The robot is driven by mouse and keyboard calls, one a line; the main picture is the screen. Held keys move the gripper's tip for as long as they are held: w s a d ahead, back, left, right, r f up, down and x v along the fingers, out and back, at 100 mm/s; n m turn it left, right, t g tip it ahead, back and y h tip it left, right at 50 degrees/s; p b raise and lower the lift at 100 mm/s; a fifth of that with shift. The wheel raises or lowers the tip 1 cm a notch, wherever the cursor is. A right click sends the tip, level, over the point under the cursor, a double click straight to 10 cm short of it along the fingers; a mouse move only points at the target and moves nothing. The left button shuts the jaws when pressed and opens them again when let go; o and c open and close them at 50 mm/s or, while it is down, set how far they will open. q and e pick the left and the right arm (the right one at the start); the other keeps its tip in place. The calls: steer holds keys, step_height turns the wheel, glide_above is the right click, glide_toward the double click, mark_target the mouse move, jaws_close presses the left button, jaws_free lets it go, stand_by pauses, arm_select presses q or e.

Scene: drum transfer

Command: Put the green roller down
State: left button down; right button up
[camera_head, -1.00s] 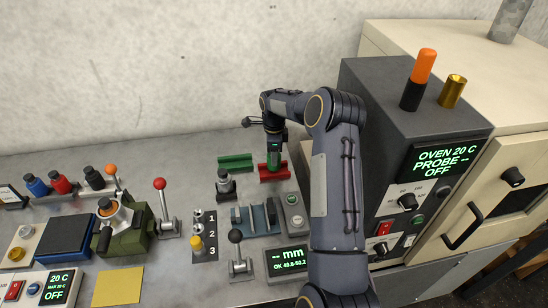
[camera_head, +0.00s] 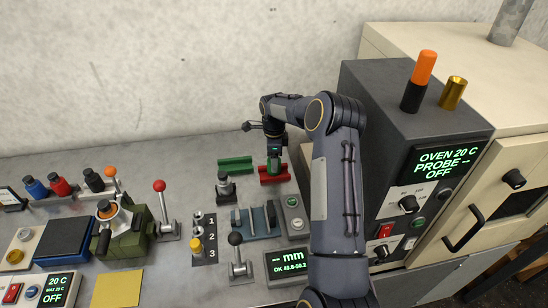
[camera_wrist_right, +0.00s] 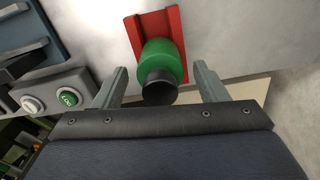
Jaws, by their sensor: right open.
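The green roller (camera_wrist_right: 165,60) has a black end (camera_wrist_right: 160,88) that faces my right wrist camera. It rests at the red cradle (camera_wrist_right: 145,20), which partly shows behind it. In the head view the roller (camera_head: 274,167) is a small green shape at the red cradle (camera_head: 283,177), below my right gripper (camera_head: 274,155). In the wrist view my right gripper (camera_wrist_right: 161,80) is open. Its two fingers stand on either side of the roller's black end, with a clear gap on each side. My left gripper is not in view.
A green cradle (camera_head: 236,161) lies left of the red one. A black-topped post (camera_head: 225,187), a blue-grey fixture (camera_head: 259,220) and a button box (camera_head: 291,214) stand in front. The dark oven control unit (camera_head: 408,110) rises at right. The bench behind the green cradle is clear.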

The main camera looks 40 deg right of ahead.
step_height(320, 180, up, 6)
steer(key=shift+f+p, duration=0.15)
steer(key=shift+p, duration=1.05)
step_height(320, 180, up, 6)
steer(key=s+a+r+n+t+y, duration=0.2)
steer(key=s+a+r+n+t, duration=0.1)
steer(key=s+a+r+n, duration=1)
steer(key=s+a+f+n+t+y, duration=0.1)
steer(key=s+a+f+n, duration=0.1)
steer(key=s+a+n, duration=0.3)
steer(key=s+a+f+n+t, duration=0.1)
steer(key=s+a+n, duration=0.4)
steer(key=s, duration=0.8)
steer(key=a+f, duration=0.1)
steer(key=a, duration=0.1)
steer(key=shift+s+a+n+t+y, duration=0.3)
steer(key=shift+s+a+y, duration=0.05)
steer(key=shift+a+y, duration=0.05)
